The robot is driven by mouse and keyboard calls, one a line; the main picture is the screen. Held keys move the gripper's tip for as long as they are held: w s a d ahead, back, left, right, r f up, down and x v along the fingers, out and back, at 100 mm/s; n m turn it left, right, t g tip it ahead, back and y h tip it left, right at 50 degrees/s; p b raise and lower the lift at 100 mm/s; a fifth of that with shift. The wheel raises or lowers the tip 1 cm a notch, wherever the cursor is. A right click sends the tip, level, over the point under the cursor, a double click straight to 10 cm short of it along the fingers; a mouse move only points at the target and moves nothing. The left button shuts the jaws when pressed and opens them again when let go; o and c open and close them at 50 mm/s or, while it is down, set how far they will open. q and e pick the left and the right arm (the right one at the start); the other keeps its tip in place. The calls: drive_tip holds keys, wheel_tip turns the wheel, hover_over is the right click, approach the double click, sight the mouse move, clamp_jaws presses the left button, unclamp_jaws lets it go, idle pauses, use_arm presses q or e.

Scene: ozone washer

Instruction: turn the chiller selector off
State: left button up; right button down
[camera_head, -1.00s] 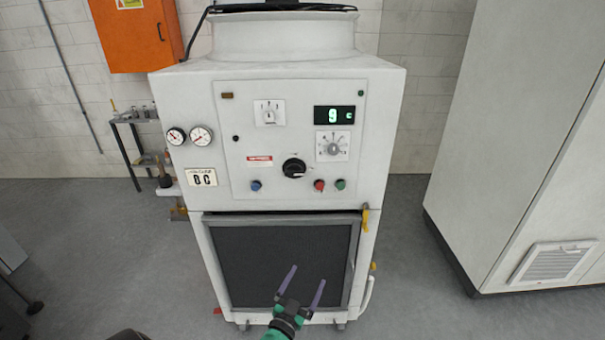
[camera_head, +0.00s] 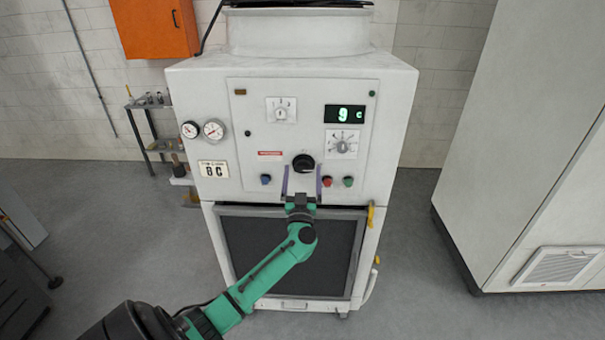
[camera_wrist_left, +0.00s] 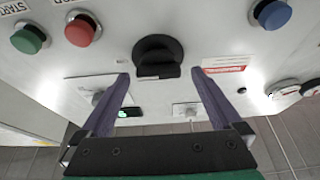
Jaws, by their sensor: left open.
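The chiller (camera_head: 215,100) is a white cabinet with a control panel. Its black rotary selector (camera_head: 303,163) sits low in the middle of the panel, and it also shows in the left wrist view (camera_wrist_left: 157,56) at top centre. My left gripper (camera_head: 302,172) is open, its two purple fingers pointing up at the panel just below and around the selector. In the left wrist view the open fingers (camera_wrist_left: 158,82) stand on either side of the selector's picture position, with nothing between them. Whether they touch the panel cannot be told. My right gripper is not in view.
A blue button (camera_head: 266,180) is left of the selector; red (camera_head: 327,181) and green (camera_head: 348,181) buttons are close on the right. Two smaller dials (camera_head: 281,111) (camera_head: 342,145) and a display (camera_head: 345,114) are above. A large white cabinet (camera_head: 510,150) stands at right.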

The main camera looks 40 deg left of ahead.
use_arm(q)
drive_tip(key=shift+w, duration=0.15)
drive_tip(key=shift+c, duration=0.3)
drive_tip(key=c, duration=1.3)
drive_tip(key=shift+n, duration=0.4)
drive_tip(key=n+g+y+p, duration=0.1)
drive_tip(key=n, duration=0.1)
drive_tip(key=n+g+y+p, duration=0.1)
drive_tip(key=n, duration=0.2)
drive_tip(key=shift+d+r, duration=0.1)
drive_tip(key=shift+d, duration=0.05)
drive_tip(key=n+g, duration=0.1)
drive_tip(key=n, duration=0.1)
drive_tip(key=n+g+y+p, duration=0.1)
drive_tip(key=n, duration=0.2)
drive_tip(key=n+g+p, duration=0.1)
drive_tip(key=n, duration=0.1)
drive_tip(key=shift+g, duration=0.3)
drive_tip(key=n+g+p, duration=0.1)
drive_tip(key=n, duration=0.2)
drive_tip(key=n+g+p, duration=0.1)
drive_tip(key=n+p, duration=0.1)
drive_tip(key=n, duration=0.1)
drive_tip(key=shift+r+n+g, duration=0.2)
drive_tip(key=shift+n+g, duration=0.1)
drive_tip(key=shift+f+n+g+h+p, duration=0.15)
drive_tip(key=shift+n+g+h+p, duration=0.3)
drive_tip(key=shift+n+p, duration=0.95)
drive_tip(key=shift+n, duration=0.3)
